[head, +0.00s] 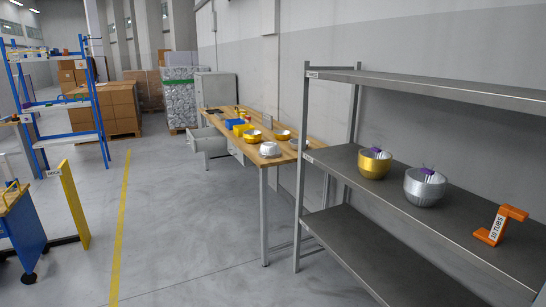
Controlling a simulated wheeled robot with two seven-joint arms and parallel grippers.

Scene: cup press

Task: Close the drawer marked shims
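A wooden-topped workbench (290,157) stands along the wall in the middle of the view. Under its far part a pale grey drawer (209,144) sticks out towards the aisle, pulled open. Another grey drawer front (236,153) shows nearer under the bench top, partly hidden. I cannot read any label on the drawers, so I cannot tell which one is marked shims. Neither of my grippers is in view.
A grey metal shelf (345,157) stands close on the right, holding a gold bowl (375,165), a silver bowl (424,190) and an orange bracket (497,226). A blue cart (28,232) stands at left. The floor (190,230) between is clear.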

